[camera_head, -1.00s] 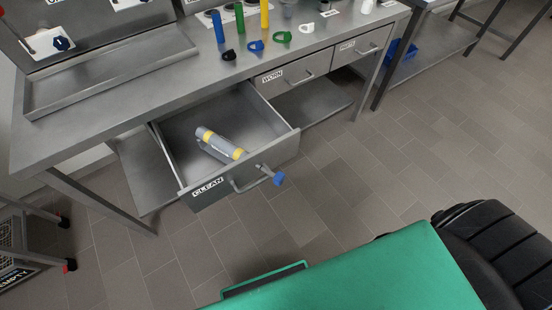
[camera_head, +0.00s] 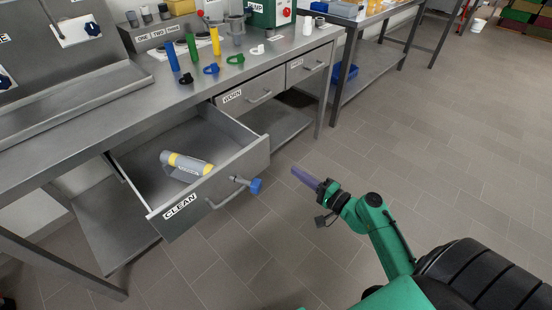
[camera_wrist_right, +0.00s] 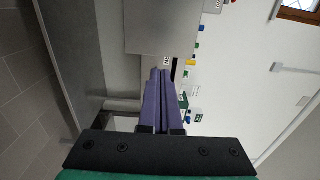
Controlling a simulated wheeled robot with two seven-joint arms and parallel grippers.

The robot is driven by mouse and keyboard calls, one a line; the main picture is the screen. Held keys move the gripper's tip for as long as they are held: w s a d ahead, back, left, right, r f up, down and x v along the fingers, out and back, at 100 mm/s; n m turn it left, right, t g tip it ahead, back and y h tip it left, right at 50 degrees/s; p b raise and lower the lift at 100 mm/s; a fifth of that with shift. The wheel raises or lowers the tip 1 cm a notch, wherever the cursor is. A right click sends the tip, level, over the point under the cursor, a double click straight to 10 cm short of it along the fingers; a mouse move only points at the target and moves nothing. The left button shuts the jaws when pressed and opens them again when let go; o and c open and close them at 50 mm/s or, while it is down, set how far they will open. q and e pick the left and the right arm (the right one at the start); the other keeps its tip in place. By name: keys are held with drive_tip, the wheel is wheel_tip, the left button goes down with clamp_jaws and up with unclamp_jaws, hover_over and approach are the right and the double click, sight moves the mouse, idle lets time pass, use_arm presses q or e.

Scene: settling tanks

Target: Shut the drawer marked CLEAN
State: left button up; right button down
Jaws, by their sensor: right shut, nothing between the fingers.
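The CLEAN drawer (camera_head: 250,163) is pulled well out from under the left part of the steel bench. Its white label (camera_head: 180,207) is on the left of its front, beside a bar handle (camera_head: 222,199). A blue piece (camera_head: 255,186) shows at the handle's right end. A grey tube with yellow bands (camera_head: 187,163) lies in the drawer. My right gripper (camera_head: 296,171), with purple fingers, is right of the drawer front, apart from it. Its closed, empty fingers also show in the right wrist view (camera_wrist_right: 159,76). My left gripper is not in view.
The WORN drawer (camera_head: 251,96) and another drawer (camera_head: 308,66) beside it are shut. Coloured tubes and rings stand on the bench top (camera_head: 130,105). A bench leg (camera_head: 325,100) stands right of the drawers. The tiled floor (camera_head: 440,150) on the right is clear.

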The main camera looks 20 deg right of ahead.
sight(268, 153)
drive_tip(key=p+x, duration=0.1)
drive_tip(key=x, duration=0.8)
drive_tip(key=shift+w+a, duration=0.1)
drive_tip(key=shift+w, duration=0.2)
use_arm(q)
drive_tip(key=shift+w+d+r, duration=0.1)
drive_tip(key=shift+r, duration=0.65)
use_arm(e)
drive_tip(key=shift+w+a, duration=0.1)
drive_tip(key=shift+w, duration=0.05)
